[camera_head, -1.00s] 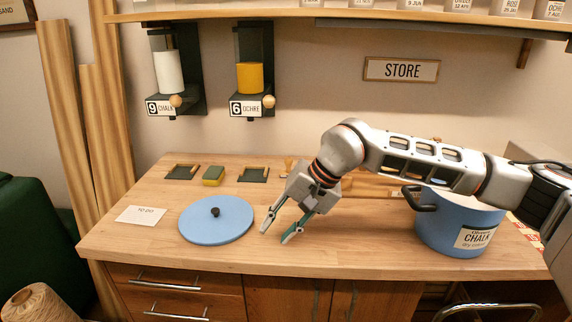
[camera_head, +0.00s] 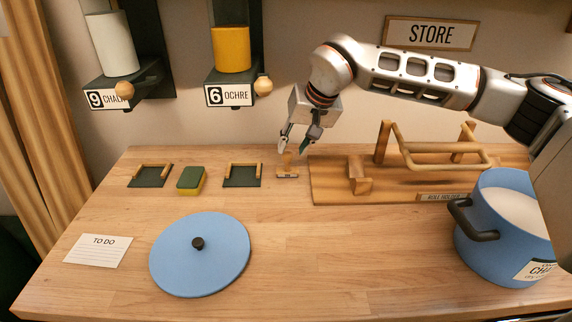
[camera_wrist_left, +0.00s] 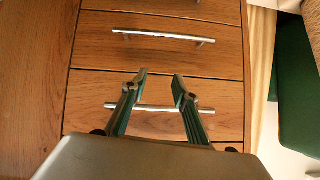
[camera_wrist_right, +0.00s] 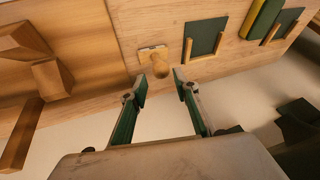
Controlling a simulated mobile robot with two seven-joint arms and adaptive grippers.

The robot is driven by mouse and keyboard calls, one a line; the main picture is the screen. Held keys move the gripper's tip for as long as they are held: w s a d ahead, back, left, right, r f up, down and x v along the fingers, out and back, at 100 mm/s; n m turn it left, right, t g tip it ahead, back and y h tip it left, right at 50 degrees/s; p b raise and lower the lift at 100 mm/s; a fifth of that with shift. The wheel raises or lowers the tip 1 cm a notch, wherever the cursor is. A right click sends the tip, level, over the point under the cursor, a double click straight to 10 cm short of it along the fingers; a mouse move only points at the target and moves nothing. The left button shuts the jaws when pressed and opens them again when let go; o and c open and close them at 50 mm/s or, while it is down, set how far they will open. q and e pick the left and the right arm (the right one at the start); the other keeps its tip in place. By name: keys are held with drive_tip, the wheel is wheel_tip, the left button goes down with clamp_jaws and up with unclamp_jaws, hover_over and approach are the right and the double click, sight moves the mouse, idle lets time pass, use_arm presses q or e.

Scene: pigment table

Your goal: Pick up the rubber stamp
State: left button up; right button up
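The rubber stamp (camera_head: 287,167) stands on the table toward the back, a small wooden piece with a knob handle on a flat base. It also shows in the right wrist view (camera_wrist_right: 160,66), just beyond the fingertips. My right gripper (camera_head: 299,150) is open and right above the stamp, its fingers pointing down. In the right wrist view the gripper (camera_wrist_right: 159,85) has its two fingers apart, with nothing between them but the view of the stamp's handle ahead. My left gripper (camera_wrist_left: 158,82) is open and empty in front of the wooden drawers.
A dark pad with a wooden edge (camera_head: 242,178) and a green-yellow sponge (camera_head: 191,180) lie left. A blue lid (camera_head: 215,268) lies in front; a blue pot (camera_head: 497,245) stands right. The table's middle is clear.

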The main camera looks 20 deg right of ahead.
sight(289, 154)
drive_tip(key=x, duration=0.5)
drive_tip(key=shift+s+a+f, duration=0.1)
drive_tip(key=shift+s+a, duration=0.05)
drive_tip(key=shift+s, duration=0.1)
drive_tip(key=shift+w+f, duration=0.25)
drive_tip(key=shift+f, duration=0.05)
drive_tip(key=shift+s, duration=0.1)
clamp_jaws()
